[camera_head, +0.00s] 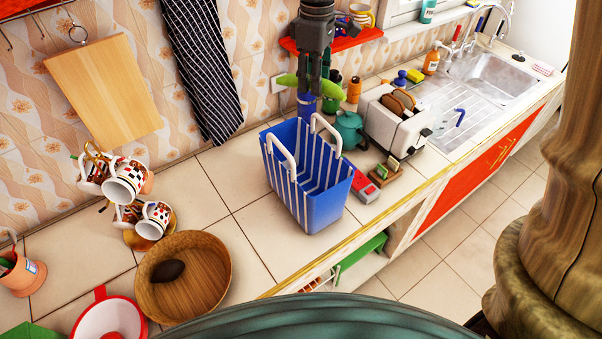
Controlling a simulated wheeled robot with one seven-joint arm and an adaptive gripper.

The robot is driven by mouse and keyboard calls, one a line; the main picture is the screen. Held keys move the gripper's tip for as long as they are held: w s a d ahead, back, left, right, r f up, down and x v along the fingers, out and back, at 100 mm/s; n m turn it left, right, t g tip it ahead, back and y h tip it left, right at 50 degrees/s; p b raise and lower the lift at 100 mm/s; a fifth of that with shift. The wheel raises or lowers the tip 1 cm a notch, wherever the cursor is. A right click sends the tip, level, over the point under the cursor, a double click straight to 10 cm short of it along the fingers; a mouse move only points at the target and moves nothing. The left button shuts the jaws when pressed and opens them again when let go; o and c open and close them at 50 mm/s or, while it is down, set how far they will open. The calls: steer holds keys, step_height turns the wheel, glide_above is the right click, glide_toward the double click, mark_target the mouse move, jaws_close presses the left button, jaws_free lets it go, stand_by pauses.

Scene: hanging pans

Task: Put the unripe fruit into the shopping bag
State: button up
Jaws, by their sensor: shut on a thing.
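My gripper (308,80) comes down from the top of the view and is shut on a green banana-like fruit (288,80). Its fingers partly cover the fruit. The fruit shows above and behind the far side of the shopping bag in the picture. The shopping bag (327,213) is blue with white stripes and two white handles. It stands upright and open on the tiled counter, and no fruit shows inside it. A wooden bowl (215,265) at the lower left holds a dark oval fruit (168,271).
A toaster (385,122) with bread, a teal teapot (350,131) and small boxes stand right of the bag. A mug rack (135,213) stands left. A red shelf (330,42) is on the wall behind my gripper.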

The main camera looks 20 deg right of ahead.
steer(key=shift+s+d+f, duration=0.1)
steer(key=shift+s+f, duration=0.45)
steer(key=shift+f, duration=0.2)
steer(key=f, duration=0.1)
steer(key=w+f, duration=0.1)
steer(key=f, duration=0.1)
steer(key=shift+w+f, duration=0.1)
steer(key=shift+w, duration=0.05)
steer(key=o, duration=1.2)
steer(key=shift+w+f, duration=0.1)
steer(key=shift+w, duration=0.1)
steer(key=shift+c, duration=0.2)
steer(key=r, duration=1.2)
steer(key=shift+s+r, duration=0.2)
steer(key=shift+s, duration=0.1)
